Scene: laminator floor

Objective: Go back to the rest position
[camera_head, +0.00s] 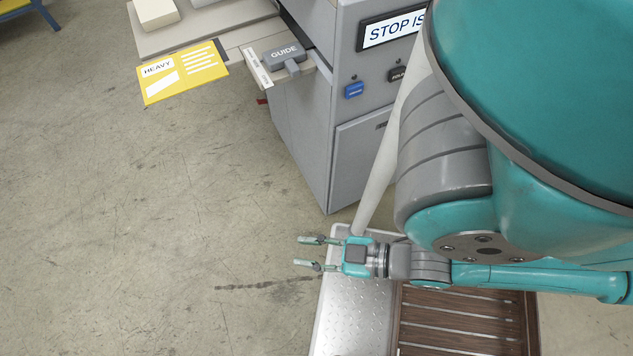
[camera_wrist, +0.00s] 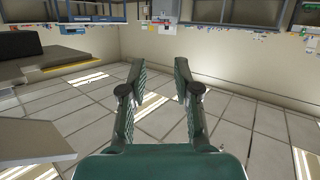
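My gripper (camera_head: 316,253) shows in the head view at the lower middle, at the end of my teal and grey arm. It points left, above the left edge of the metal plate. Its two fingers are apart with nothing between them. In the wrist view the gripper (camera_wrist: 158,75) is also open, and bare floor shows between the fingers. No object is in its grasp.
A grey machine (camera_head: 309,120) with a "STOP IS" sign (camera_head: 392,28), a GUIDE block (camera_head: 284,53) and a yellow HEAVY card (camera_head: 183,71) stands above my gripper in the head view. A slatted wooden pallet (camera_head: 462,322) lies below right. Open floor (camera_head: 150,220) extends left.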

